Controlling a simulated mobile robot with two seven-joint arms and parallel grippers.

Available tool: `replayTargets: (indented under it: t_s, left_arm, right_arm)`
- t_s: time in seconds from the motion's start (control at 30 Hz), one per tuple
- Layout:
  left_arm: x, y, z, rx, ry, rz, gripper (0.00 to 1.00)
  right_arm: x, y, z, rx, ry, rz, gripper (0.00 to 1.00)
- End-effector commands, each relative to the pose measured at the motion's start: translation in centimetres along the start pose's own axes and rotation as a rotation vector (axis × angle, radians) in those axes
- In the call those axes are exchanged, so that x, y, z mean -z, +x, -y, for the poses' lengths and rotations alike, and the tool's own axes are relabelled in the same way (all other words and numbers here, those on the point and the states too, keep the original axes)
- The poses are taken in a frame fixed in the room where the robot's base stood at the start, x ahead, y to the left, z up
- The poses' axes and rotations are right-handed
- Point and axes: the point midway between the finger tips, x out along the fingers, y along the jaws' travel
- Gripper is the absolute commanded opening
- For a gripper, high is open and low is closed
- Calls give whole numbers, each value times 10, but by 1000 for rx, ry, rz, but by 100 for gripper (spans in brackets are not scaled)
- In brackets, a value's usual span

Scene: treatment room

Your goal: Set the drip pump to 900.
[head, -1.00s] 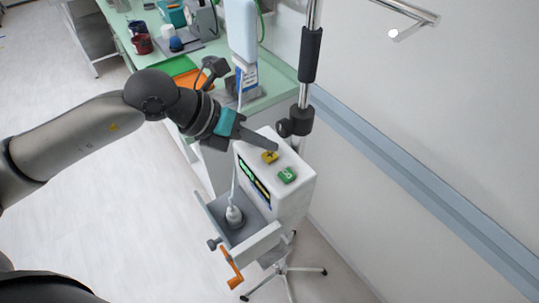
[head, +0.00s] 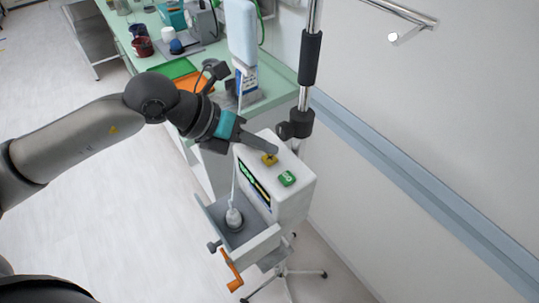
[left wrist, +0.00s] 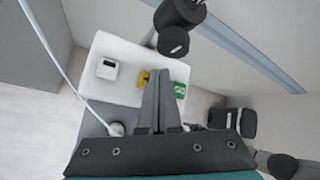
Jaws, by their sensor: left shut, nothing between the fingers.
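The drip pump (head: 297,205) is a white box on a pole stand, with a dark display (head: 254,184) showing green marks too small to read. On its top are a yellow button (head: 269,160) and a green button (head: 287,178). My left gripper (head: 275,149) is shut and empty, its tips right at the yellow button; I cannot tell whether they touch it. In the left wrist view the closed fingers (left wrist: 158,78) partly cover the yellow button (left wrist: 143,79), with the green button (left wrist: 180,90) just to the right. My right gripper is not in view.
A grey tray with a white drip chamber (head: 234,217) and an orange crank (head: 232,270) is on the pump's front. A pole with black clamp (head: 300,122) stands behind. A drip bag (head: 241,32) hangs above. A green counter (head: 268,108) holds several items.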

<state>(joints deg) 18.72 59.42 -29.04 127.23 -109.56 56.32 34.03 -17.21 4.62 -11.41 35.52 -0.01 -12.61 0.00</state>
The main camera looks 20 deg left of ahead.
Motion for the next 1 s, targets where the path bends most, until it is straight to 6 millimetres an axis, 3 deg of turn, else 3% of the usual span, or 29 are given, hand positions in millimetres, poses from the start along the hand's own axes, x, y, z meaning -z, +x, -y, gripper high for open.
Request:
replayTargets:
  t_s: [0.77,1.0]
  left_arm:
    - [0,0,0,0,0,0,0]
    - [4,6,-4,0,0,0,0]
  right_arm:
    - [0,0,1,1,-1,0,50]
    - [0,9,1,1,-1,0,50]
